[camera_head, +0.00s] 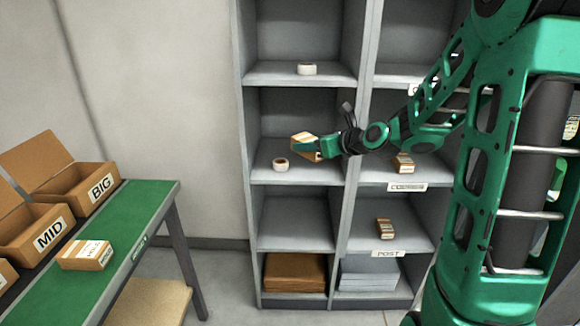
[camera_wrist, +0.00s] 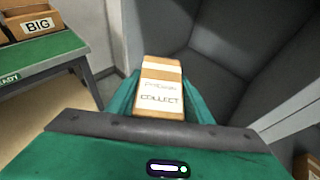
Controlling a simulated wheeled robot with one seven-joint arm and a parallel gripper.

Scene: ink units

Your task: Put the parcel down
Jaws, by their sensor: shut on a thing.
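A small brown parcel (camera_wrist: 160,88) with a white label reading COLLECT is between the green fingers of my gripper (camera_wrist: 160,100). In the head view the parcel (camera_head: 304,145) shows at the tip of my gripper (camera_head: 312,148). My gripper is shut on it and holds it in front of the left column of the grey shelf unit (camera_head: 243,130), at about the height of the middle compartment. The parcel looks tilted in the head view. Part of it is hidden by the fingers.
Parcels lie in the right column, one (camera_head: 403,163) above the COURIER label and one (camera_head: 384,229) above POST. A green-topped bench (camera_head: 150,205) at left holds a parcel (camera_head: 87,255) and MID and BIG boxes (camera_head: 75,190).

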